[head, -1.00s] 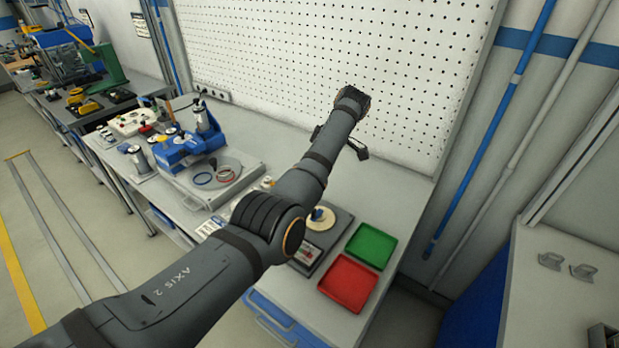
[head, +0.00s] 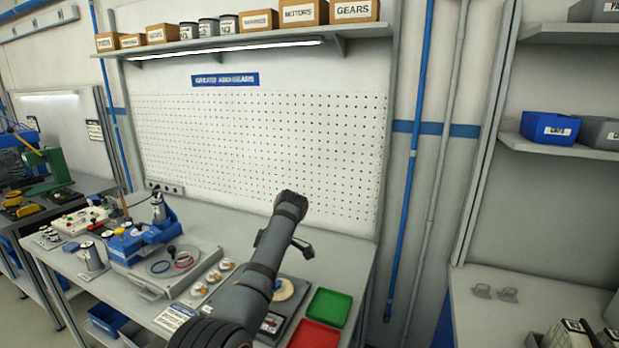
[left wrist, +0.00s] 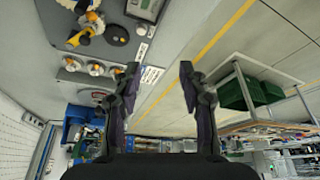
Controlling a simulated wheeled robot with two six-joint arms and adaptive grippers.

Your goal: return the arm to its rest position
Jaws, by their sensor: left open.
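My left arm comes up from the bottom of the head view and reaches over the workbench (head: 215,225), its wrist end in front of the pegboard. Part of my left gripper (head: 302,247) shows there beside the wrist, mostly hidden by the arm. In the left wrist view my left gripper (left wrist: 158,72) has its two fingers well apart, with nothing between them. My right gripper is in neither view.
On the bench, a green tray (head: 328,308) and a red tray (head: 314,335) lie right of my arm. A blue fixture (head: 145,240) stands left. The pegboard (head: 250,140) rises behind, below a shelf of boxes (head: 303,12). Another bench (head: 530,300) is at right.

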